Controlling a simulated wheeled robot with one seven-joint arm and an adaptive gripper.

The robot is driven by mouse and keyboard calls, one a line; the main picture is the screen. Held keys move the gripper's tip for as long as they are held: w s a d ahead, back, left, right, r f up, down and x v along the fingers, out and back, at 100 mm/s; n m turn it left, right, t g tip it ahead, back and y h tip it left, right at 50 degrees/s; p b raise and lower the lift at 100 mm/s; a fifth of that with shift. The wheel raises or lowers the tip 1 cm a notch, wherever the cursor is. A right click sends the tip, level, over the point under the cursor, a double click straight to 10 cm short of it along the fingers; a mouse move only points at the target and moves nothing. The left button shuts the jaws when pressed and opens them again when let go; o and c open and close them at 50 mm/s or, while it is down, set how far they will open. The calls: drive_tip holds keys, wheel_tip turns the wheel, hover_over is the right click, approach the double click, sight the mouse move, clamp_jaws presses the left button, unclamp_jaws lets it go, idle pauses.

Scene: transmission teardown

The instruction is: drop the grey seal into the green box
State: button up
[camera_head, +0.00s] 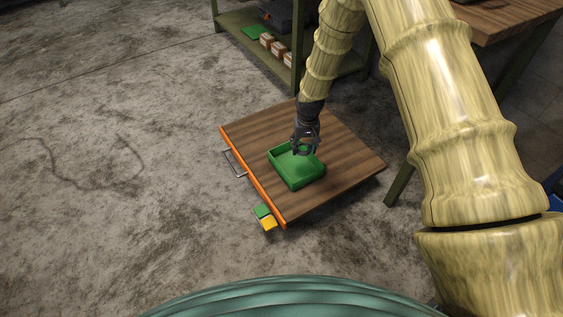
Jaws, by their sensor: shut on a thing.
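The green box (294,182) is an open tray on a small wooden-topped table with an orange edge. My gripper (301,150) points down over the back part of the green box, its fingers at about the rim in the picture. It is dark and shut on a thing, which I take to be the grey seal. The seal is too small and too dark against the fingers to make out clearly. I cannot tell the exact height of the fingertips above the box floor.
The wooden table top (345,160) is bare around the box. A metal handle (233,163) juts from its orange edge, with green and yellow blocks (268,223) at the near corner. A shelf (240,22) with small cartons stands behind; a workbench (500,20) is at right.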

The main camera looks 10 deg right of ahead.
drive_tip(key=shift+w+a+r, duration=0.1)
drive_tip(key=shift+w+a, duration=0.15)
drive_tip(key=shift+w, duration=0.1)
wheel_tip(320, 180, down, 6)
drive_tip(key=b, duration=0.6)
drive_tip(key=shift+r, duration=0.1)
drive_tip(key=o, duration=1)
drive_tip(key=shift+o, duration=0.2)
drive_tip(key=shift+r, duration=0.1)
drive_tip(key=r, duration=0.4)
drive_tip(key=s+r, duration=0.1)
drive_tip(key=r, duration=0.6)
drive_tip(key=shift+s+a+r, duration=0.1)
drive_tip(key=shift+s+r, duration=0.15)
drive_tip(key=shift+r, duration=0.1)
